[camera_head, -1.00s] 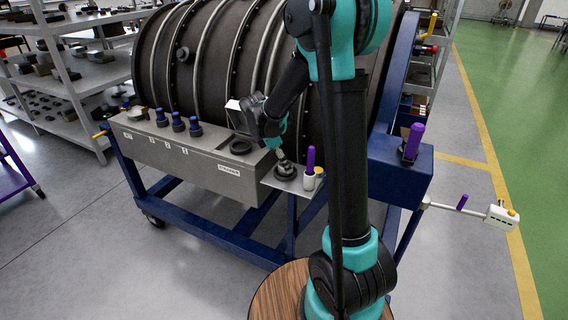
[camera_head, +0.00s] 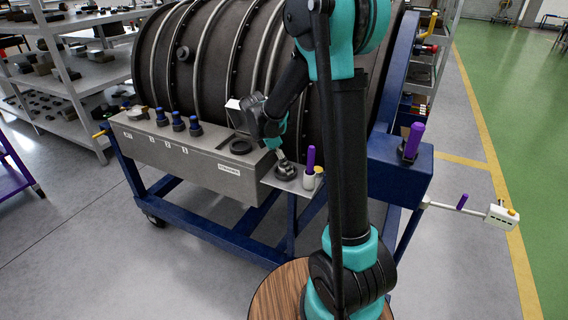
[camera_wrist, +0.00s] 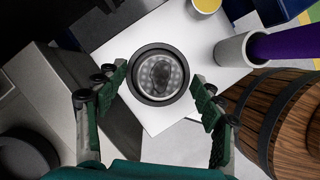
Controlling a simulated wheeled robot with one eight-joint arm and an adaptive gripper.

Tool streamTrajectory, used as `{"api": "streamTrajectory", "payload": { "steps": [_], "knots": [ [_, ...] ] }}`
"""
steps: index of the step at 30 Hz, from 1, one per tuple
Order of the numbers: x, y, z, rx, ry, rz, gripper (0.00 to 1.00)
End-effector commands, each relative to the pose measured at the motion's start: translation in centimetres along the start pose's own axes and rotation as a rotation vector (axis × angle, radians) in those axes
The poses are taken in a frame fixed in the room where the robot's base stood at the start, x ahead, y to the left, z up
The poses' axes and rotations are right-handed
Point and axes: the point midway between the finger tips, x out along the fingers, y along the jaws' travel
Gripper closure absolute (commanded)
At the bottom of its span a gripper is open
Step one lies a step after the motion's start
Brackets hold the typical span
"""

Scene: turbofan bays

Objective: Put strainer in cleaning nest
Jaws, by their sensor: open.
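The strainer (camera_wrist: 157,75) shows in the wrist view as a round metal piece with a perforated face, inside a dark ring on a white plate (camera_wrist: 185,40). I take the dark ring (camera_wrist: 136,91) to be the cleaning nest, but cannot tell it apart surely from the strainer's own rim. In the head view, the dark round piece (camera_head: 286,170) sits on the small side plate (camera_head: 296,186). My gripper (camera_wrist: 168,97) is open, with its fingers spread to either side of the ring and clear of it. In the head view my gripper (camera_head: 281,154) hangs just above this piece.
A grey box labelled on its front (camera_head: 185,160) carries several blue-capped fittings and a dark round opening (camera_head: 240,147). A purple-handled tool (camera_head: 310,170) stands in a white holder beside a yellow-topped cup (camera_wrist: 206,5). The large ribbed engine casing (camera_head: 220,60) rises close behind.

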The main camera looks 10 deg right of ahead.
Motion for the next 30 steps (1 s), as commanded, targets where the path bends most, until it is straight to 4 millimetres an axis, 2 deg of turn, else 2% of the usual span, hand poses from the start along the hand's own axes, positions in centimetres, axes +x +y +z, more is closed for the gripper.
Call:
{"api": "streamTrajectory", "payload": {
  "steps": [5,12,18,24,30],
  "knots": [
    [-2.7,0.0,-0.1,-0.002,0.000,0.001,0.31],
    [-7.7,0.0,-0.1,-0.002,0.000,0.001,0.31],
    [-10.7,0.0,-0.1,-0.002,0.000,0.000,0.31],
    [-11.8,0.0,0.0,0.000,0.000,0.000,0.31],
    [-11.8,0.0,0.0,0.000,0.000,0.000,0.31]
  ]
}}
